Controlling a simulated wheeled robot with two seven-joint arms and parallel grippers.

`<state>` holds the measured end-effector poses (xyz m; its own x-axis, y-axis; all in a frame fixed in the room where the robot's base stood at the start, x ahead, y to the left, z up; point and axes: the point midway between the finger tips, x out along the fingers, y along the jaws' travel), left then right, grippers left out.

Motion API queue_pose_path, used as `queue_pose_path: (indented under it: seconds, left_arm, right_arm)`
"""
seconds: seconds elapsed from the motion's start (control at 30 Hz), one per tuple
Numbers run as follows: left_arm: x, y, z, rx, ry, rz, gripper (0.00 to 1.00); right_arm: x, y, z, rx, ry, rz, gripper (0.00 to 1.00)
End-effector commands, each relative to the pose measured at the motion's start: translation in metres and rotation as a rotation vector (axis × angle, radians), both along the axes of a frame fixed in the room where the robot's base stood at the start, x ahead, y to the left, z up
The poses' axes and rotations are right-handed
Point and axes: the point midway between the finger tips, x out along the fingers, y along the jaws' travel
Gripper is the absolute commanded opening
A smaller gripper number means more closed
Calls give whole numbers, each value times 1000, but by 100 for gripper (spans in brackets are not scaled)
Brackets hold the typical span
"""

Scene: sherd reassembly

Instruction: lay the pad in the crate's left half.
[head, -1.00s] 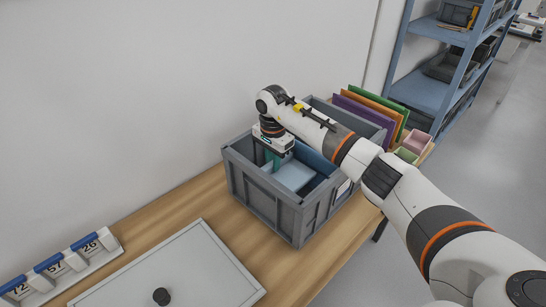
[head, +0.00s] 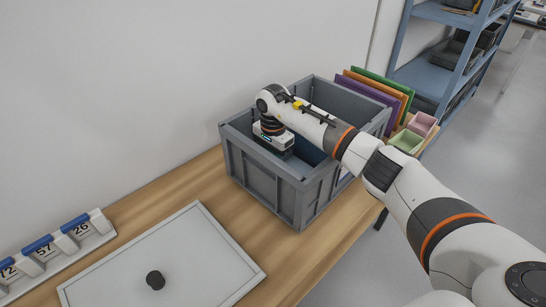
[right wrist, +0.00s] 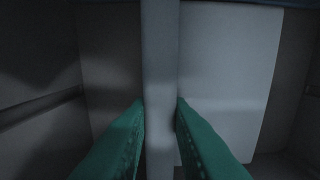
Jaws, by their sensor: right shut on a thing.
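The grey crate (head: 262,183) stands on the wooden table against the wall. My right gripper reaches down into it from above in the head view, its fingers hidden by the crate's wall. In the right wrist view the green fingers of my right gripper (right wrist: 160,112) are shut on a pale upright strip (right wrist: 160,60), which looks like the pad seen edge-on. A pale flat panel (right wrist: 228,75) lies to the right of the strip; I cannot tell whether it is a second pad or part of the crate. My left gripper is not in view.
Number tags (head: 55,250) stand at the left. Coloured panels (head: 375,92) and small bins (head: 408,140) are behind the crate. A blue shelf (head: 440,75) stands at the back right.

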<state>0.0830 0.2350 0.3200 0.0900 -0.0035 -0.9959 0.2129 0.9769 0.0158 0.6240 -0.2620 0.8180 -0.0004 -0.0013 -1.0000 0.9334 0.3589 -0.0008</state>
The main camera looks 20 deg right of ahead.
Motion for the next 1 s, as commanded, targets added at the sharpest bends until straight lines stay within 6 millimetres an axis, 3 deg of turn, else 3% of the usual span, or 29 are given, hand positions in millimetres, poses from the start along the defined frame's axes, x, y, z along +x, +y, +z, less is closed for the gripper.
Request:
queue_pose_path:
  seconds: [1.0]
  left_arm:
    - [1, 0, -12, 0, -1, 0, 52]
  right_arm:
    - [0, 0, -14, 0, 0, 0, 0]
